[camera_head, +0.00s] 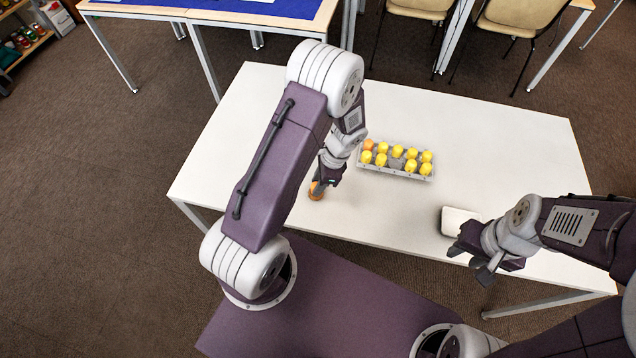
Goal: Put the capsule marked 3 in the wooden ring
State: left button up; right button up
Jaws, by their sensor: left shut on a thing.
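A grey carton (392,174) on the white table holds several yellow capsules (411,166) and one orange one (368,144). One slot in its front row is empty. Any numbers on the capsules are too small to read. My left gripper (319,184) points down left of the carton and is shut on a small yellow-orange thing, likely a capsule, mostly hidden by the fingers. An orange-brown piece (316,194), likely the wooden ring, shows right under the fingertips. I cannot tell whether the held thing touches it. My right gripper (468,263) looks open and empty at the table's front edge.
A white block-like thing (458,220) lies on the table (500,150) just behind my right gripper. The table is clear at the back and right of the carton. Chairs (520,15) and a blue-topped table (250,8) stand beyond.

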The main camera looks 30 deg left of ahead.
pick_arm(q)
jog(key=shift+f, duration=0.1)
jog(key=shift+o, duration=1.2)
jog(key=o, duration=0.4)
jog(key=shift+r, duration=0.25)
jog(key=p+v, duration=0.1)
jog(key=v, duration=1.1)
jog(key=s+r+n+t+h, duration=0.1)
jog(key=s+n, duration=0.2)
jog(key=n, duration=0.1)
jog(key=s+d+r+n+t+h, duration=0.1)
jog(key=s+n, duration=0.3)
jog(key=s+r+n+t+h, duration=0.1)
jog(key=s+n, duration=0.2)
jog(key=n, duration=0.1)
jog(key=shift+s+d+r, duration=0.15)
jog(key=shift+s+d, duration=0.1)
jog(key=shift+s, duration=0.05)
